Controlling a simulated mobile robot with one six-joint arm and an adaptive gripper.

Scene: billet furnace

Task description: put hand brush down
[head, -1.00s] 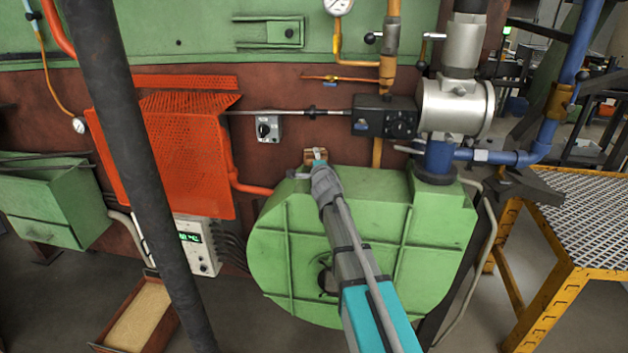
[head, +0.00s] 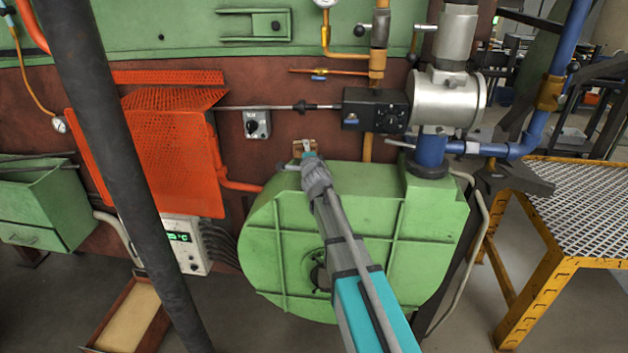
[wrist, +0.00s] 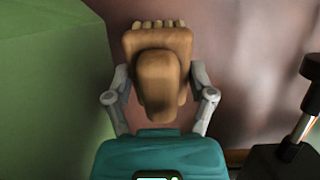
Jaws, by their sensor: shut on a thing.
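The hand brush (wrist: 158,78) is a brown wooden block with a rounded handle and a bristle-like edge at its far end. It fills the upper middle of the wrist view. My gripper (wrist: 160,98) is shut on it, with one grey finger on each side. In the head view the brush (head: 301,146) is small, just beyond the tip of my gripper (head: 304,151). It shows above the top left edge of the green blower housing (head: 345,215), in front of the reddish-brown furnace wall. I cannot tell whether it touches anything. My arm hides part of the housing.
An orange mesh guard (head: 170,150) and a grey switch box (head: 257,124) are on the wall to the left. A black valve box (head: 372,108) and silver pipe body stand to the right. A yellow-framed grating table (head: 585,205) is far right. A dark pole crosses the left side.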

